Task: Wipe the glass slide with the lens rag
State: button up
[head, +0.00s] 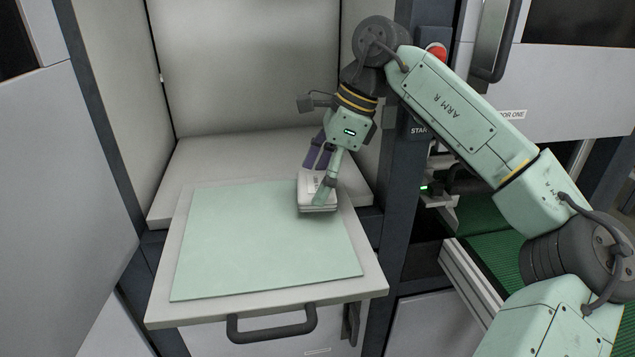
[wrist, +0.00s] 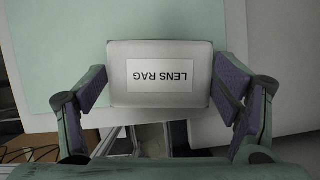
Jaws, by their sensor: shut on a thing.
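The lens rag (head: 306,189) is a white block with rounded corners. Its label reads LENS RAG in the wrist view (wrist: 160,99). My gripper (head: 319,176) has its fingers on both sides of the rag and is shut on it; its purple pads show in the wrist view (wrist: 162,82). The rag is over the right part of a flat pale green sheet (head: 262,240). I cannot tell whether it touches the sheet. No label marks a glass slide; the green sheet is the only slide-like thing in view, and its far right part is hidden by the rag and gripper.
The sheet lies on a pale pull-out board (head: 372,283) with a dark handle (head: 272,332). Behind it is a recess with a pale floor (head: 225,150) and side walls. A dark post (head: 400,190) stands at the right. The left and front of the sheet are clear.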

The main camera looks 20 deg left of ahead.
jog(key=shift+r, duration=2.4)
jog(key=shift+r, duration=1.5)
jog(key=shift+s, duration=0.2)
